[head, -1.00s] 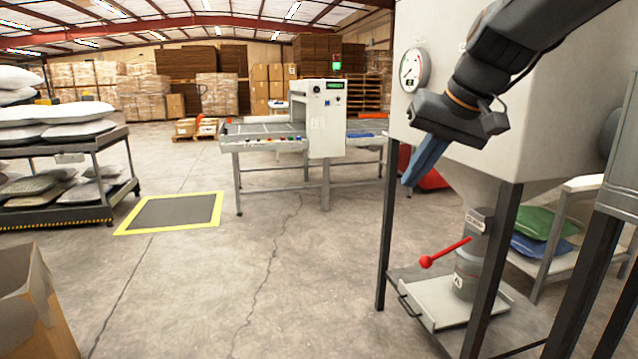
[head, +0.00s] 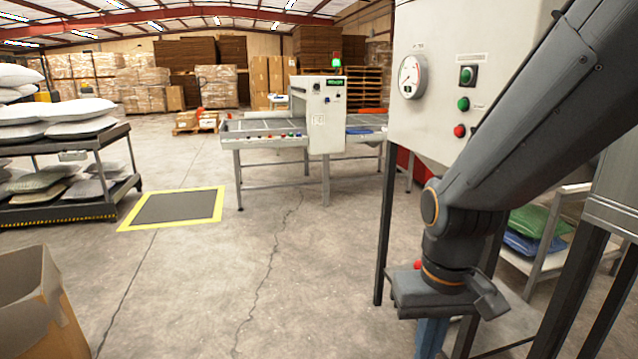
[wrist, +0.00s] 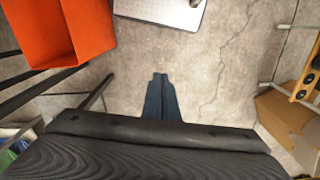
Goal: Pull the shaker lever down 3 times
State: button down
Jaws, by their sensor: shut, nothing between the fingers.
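The shaker lever's red knob (head: 418,265) peeks out just behind the left edge of my gripper's dark body in the head view. The rest of the lever and the spout are hidden behind my arm. My gripper (head: 430,350) points down in front of the filling machine (head: 440,110), its blue fingers cut off by the lower picture edge. In the wrist view my gripper (wrist: 160,76) shows its blue fingers together, with nothing between them. The lever cannot be made out there. I cannot tell whether the fingers touch it.
The wrist view shows a light grey tray (wrist: 165,8) at the top and an orange-red bin (wrist: 60,35) at top left. A cardboard box (head: 40,310) stands at lower left. Dark machine legs (head: 388,225) stand close to my arm. The middle floor is clear.

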jog(key=shift+m, duration=0.3)
jog(key=d+r+p, duration=0.2)
jog(key=p, duration=0.1)
jog(key=r+p, duration=0.1)
jog(key=p, duration=0.1)
jog(key=shift+s+d+r, duration=0.2)
jog(key=shift+s+d, duration=0.1)
jog(key=shift+d, duration=0.1)
